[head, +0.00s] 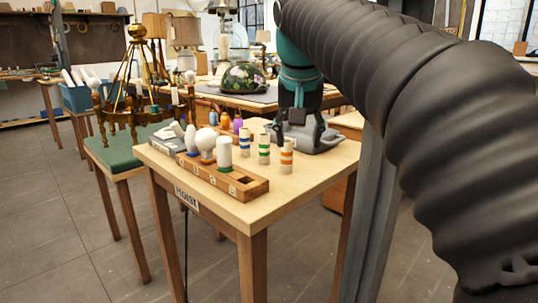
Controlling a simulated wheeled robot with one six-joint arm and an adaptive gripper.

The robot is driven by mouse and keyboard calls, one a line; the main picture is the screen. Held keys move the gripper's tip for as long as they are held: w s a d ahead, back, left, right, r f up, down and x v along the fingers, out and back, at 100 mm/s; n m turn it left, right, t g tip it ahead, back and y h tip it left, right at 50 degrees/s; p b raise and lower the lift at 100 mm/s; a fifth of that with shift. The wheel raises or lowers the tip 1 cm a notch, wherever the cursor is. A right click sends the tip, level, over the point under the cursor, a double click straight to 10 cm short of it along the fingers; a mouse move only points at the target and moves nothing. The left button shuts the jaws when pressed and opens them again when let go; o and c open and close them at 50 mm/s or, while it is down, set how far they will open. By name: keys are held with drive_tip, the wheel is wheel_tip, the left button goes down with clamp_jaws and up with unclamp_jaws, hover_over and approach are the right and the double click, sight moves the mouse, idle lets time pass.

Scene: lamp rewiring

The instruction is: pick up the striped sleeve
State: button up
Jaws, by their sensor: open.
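Three small cream sleeves with coloured bands stand upright on the wooden table (318,177), right of the wooden rack. One has blue bands (245,143), one green (264,149) and one orange (287,157). Which of them is the striped sleeve I cannot tell for sure. My gripper (298,138) points down behind the banded sleeves, with its fingers apart. It is over or in front of a grey object (328,138) at the table's back right. Nothing shows between the fingers.
The wooden rack (245,190) along the table's left edge holds a white cylinder (224,153), a round white bulb (206,137) and other parts. Small orange and purple items (238,122) stand behind it. A brass chandelier (140,85) is on the green-topped stool (121,153). The table's front right is clear.

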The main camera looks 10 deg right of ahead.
drive_tip(key=m, duration=0.2)
approach(288, 148)
drive_tip(key=shift+h, duration=0.3)
drive_tip(key=shift+w+r+b+x, duration=0.1)
drive_tip(key=shift+w+b+x, duration=0.25)
drive_tip(key=shift+x, duration=1.65)
drive_tip(key=shift+w+r+b+x, duration=0.15)
drive_tip(key=shift+b+x, duration=0.35)
drive_tip(key=shift+x, duration=1.5)
drive_tip(key=shift+w+r+b+x, duration=0.1)
drive_tip(key=shift+w+b+x, duration=0.25)
drive_tip(key=shift+x, duration=1.6)
drive_tip(key=shift+a, duration=0.15)
drive_tip(key=c, duration=0.9)
